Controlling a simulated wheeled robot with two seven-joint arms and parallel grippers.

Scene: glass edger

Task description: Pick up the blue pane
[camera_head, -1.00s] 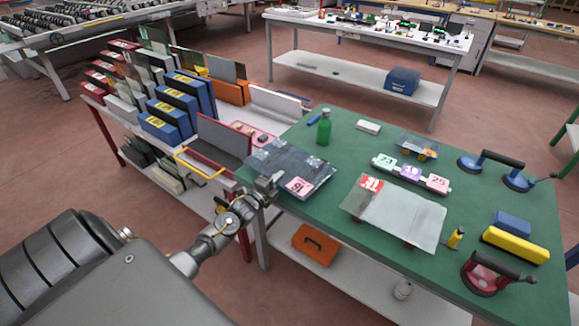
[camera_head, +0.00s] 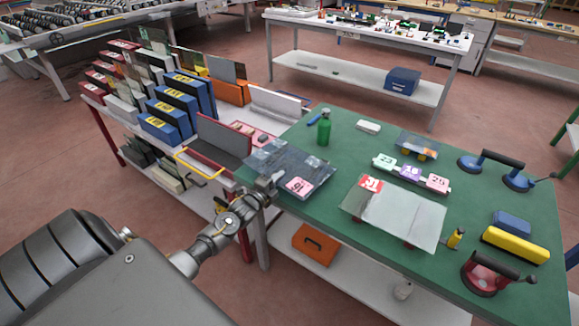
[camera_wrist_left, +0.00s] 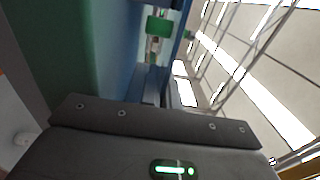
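The blue pane (camera_head: 306,165) is a dark, bluish see-through sheet with a pink number label. It is at the left end of the green-topped table (camera_head: 330,228), with its near left corner reaching to the table's edge. My left gripper (camera_head: 268,182) is at that corner, its fingers at the pane's edge. In the left wrist view the blue pane (camera_wrist_left: 122,45) runs up from my left fingers (camera_wrist_left: 167,90), which look close together at its edge. I cannot tell whether they press on it. My right gripper is not in view.
A clear pane (camera_head: 398,215) with a red label lies on the table to the right. A green bottle (camera_head: 324,128) stands behind the blue pane. A rack (camera_head: 160,165) with blue blocks and upright panes is on the left. Suction lifters (camera_head: 490,270) and a yellow block (camera_head: 515,245) are at right.

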